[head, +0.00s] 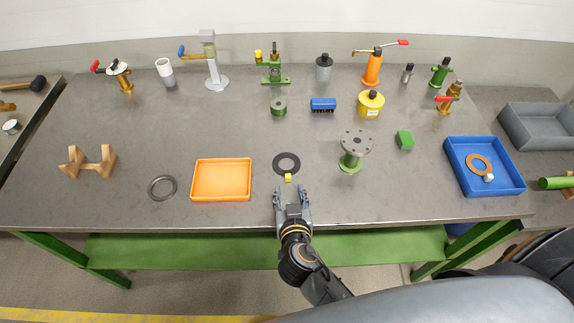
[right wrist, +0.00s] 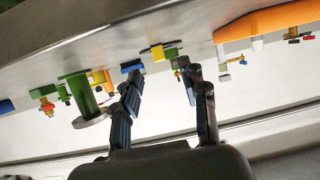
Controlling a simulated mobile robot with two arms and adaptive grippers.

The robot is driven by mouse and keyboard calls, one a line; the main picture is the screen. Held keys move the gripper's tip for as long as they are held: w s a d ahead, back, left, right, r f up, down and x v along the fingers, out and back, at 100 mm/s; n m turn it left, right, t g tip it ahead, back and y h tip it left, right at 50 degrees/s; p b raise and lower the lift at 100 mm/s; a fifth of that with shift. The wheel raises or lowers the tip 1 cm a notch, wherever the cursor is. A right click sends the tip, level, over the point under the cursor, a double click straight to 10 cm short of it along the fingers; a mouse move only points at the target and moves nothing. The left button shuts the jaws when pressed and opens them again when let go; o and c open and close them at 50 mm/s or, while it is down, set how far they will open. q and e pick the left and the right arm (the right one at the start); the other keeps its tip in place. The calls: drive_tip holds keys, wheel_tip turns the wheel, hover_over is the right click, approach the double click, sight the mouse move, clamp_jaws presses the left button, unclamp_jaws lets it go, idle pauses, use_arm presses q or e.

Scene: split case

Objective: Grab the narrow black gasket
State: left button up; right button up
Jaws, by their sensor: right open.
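A black flat ring gasket (head: 286,163) with a fairly wide band lies on the table, straight beyond my right gripper (head: 292,189). A dark grey ring with a thinner band (head: 151,188) lies at the left front, left of the orange tray. My right gripper is open and empty near the front edge, its two fingers pointing toward the black ring and apart from it. My left gripper is not in view.
A small yellow block (head: 288,178) sits between my right gripper and the black ring. A green flanged spool (head: 350,163) stands to the right. The orange tray (head: 221,180) is to the left. A blue tray (head: 459,181) with an orange ring (head: 471,160) stands at the right.

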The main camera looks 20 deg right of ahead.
sight(288, 179)
drive_tip(key=shift+p+x, duration=0.45)
drive_tip(key=shift+x, duration=0.35)
drive_tip(key=p+x, duration=0.1)
drive_tip(key=x, duration=0.2)
drive_tip(key=shift+w, duration=0.1)
drive_tip(key=shift+w+d+f, duration=0.15)
drive_tip(key=shift+w+f, duration=0.15)
drive_tip(key=shift+w, duration=0.1)
clamp_jaws()
